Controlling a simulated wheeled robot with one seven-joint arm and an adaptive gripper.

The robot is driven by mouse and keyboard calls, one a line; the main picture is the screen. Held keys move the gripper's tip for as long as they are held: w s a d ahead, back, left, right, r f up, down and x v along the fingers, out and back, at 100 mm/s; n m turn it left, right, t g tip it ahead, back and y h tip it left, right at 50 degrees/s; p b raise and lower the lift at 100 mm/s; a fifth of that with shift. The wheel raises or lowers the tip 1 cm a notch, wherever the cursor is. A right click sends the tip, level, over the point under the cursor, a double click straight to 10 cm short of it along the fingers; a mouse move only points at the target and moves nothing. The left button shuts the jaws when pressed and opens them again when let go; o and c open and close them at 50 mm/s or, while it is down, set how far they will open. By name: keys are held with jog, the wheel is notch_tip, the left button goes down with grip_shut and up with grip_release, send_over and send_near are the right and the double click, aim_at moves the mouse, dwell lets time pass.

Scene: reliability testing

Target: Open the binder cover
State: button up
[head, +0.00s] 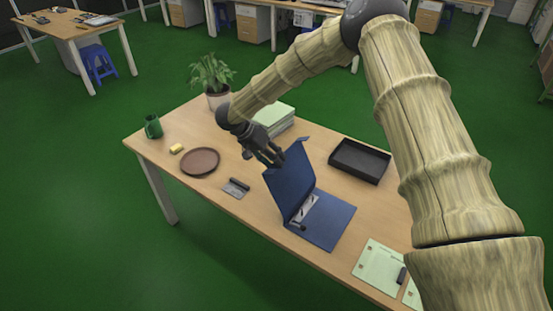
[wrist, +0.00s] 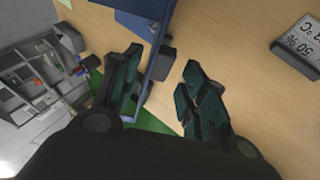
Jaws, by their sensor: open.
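The blue binder (head: 327,222) lies on the wooden desk with its cover (head: 287,178) standing up steeply, tilted a little to the left. The metal ring mechanism (head: 303,209) shows inside it. My gripper (head: 277,162) is open at the top edge of the raised cover, on its far left side. In the wrist view, the blue cover edge (wrist: 161,65) runs between the two spread dark fingers of my gripper (wrist: 160,88). It lies closer to the left finger; I cannot tell whether they touch.
A black tray (head: 359,161) stands right of the binder, and green papers (head: 378,262) lie at the front right. A small grey display (head: 236,188), brown plate (head: 200,161), yellow block (head: 177,149) and green mug (head: 153,126) are on the left. A paper stack (head: 275,117) and plant (head: 211,77) stand behind.

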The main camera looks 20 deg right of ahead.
jog(key=shift+x, duration=1.1)
jog(key=shift+c, duration=0.2)
grip_shut()
